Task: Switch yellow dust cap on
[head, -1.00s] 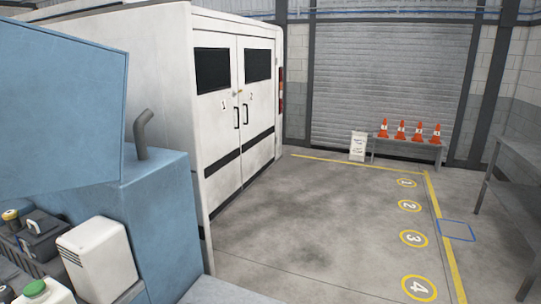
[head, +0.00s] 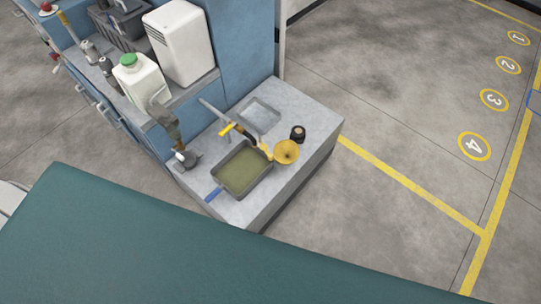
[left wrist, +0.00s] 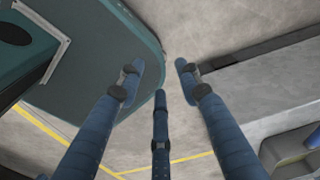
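No yellow dust cap can be told for certain. On the low grey bench top (head: 320,122) in the head view, a small yellow piece (head: 228,128) sits at the end of a hose or handle above a grey tray (head: 221,181) of greenish-brown liquid. A round yellow funnel-like piece (head: 286,152) lies just right of the tray. My left gripper (left wrist: 160,80) shows in the left wrist view with its three dark blue fingers spread and nothing between them. It is not in the head view. My right gripper is in neither view.
A black cylindrical item (head: 297,133) stands behind the funnel-like piece. A white jug with a green cap (head: 137,80) and a white box (head: 179,42) stand on the blue cabinet's shelf. The floor (head: 400,120) to the right is clear, with yellow lines and numbered circles.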

